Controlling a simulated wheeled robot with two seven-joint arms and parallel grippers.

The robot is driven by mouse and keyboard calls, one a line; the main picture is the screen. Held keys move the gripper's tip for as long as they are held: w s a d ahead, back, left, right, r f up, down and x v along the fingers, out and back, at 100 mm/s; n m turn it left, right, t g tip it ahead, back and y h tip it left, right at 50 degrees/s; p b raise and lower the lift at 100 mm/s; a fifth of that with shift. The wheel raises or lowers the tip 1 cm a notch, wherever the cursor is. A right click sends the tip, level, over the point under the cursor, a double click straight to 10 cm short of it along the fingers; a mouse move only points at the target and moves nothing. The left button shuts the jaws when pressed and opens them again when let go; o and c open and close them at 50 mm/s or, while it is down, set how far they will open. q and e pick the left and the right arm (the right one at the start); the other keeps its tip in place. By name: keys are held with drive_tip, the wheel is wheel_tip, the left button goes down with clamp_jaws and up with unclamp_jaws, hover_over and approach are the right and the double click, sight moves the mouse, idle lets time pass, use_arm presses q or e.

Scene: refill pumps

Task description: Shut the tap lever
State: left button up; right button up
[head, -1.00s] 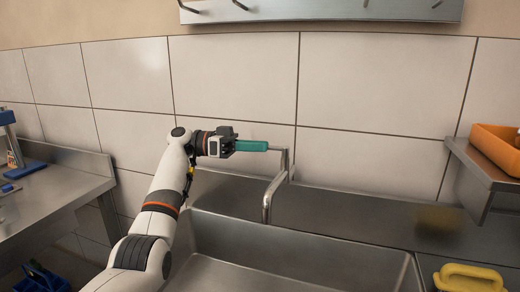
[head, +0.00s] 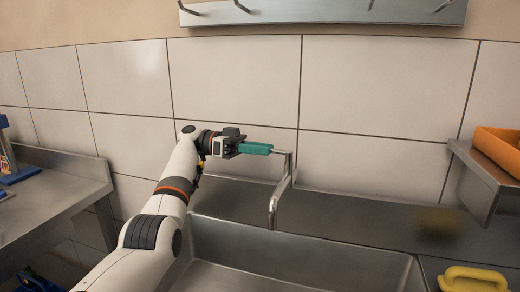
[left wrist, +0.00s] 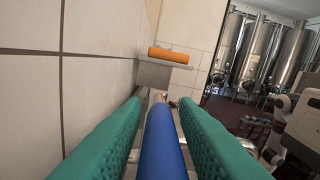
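The metal tap (head: 282,185) stands at the back of the sink, against the tiled wall. My left gripper (head: 257,148) has teal fingers and reaches in from the left at the tap's top. In the left wrist view the tap lever (left wrist: 162,140) is a blue bar running forward between the two teal fingers (left wrist: 158,125). The fingers are open, one on each side of the lever, with a visible gap on both sides. In the head view the fingers hide the blue part; only a short metal piece shows beyond their tips. My right gripper is not in view.
The steel sink basin (head: 300,250) lies below the tap. A shelf with an orange bin (head: 497,150) is at the right, and a yellow object (head: 473,279) is at lower right. A steel table (head: 60,190) stands at the left. The tiled wall is close behind the gripper.

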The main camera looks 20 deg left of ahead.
use_arm(q)
drive_tip(key=shift+o, duration=1.1)
wheel_tip(320, 180, up, 10)
drive_tip(key=shift+r+p, duration=0.1)
drive_tip(key=shift+p, duration=0.35)
